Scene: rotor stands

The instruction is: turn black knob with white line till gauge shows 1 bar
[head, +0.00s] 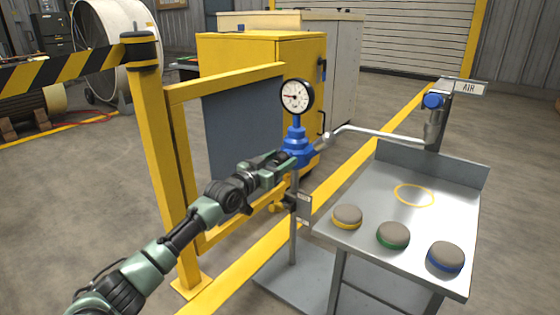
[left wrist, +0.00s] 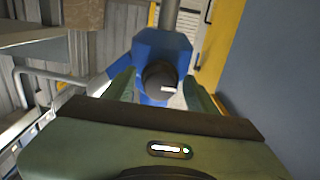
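The round gauge (head: 296,96) has a white face and black rim. Its needle appears to point left; the scale is too small to read. It stands on a blue regulator body (head: 297,148), which also shows in the left wrist view (left wrist: 160,47). The black knob (left wrist: 160,76) faces the wrist camera, with a short white line at its lower right. In the head view the knob is hidden by my gripper. My left gripper (head: 284,164) is at the regulator's front. Its green fingers stand either side of the knob, apart from it. My right gripper is out of view.
A metal table (head: 440,210) on the right bears yellow-, green- and blue-banded pucks and a yellow ring mark. A pipe (head: 375,132) runs from the regulator to a post with an AIR sign (head: 468,88). A yellow guard frame (head: 160,170) stands close on the left.

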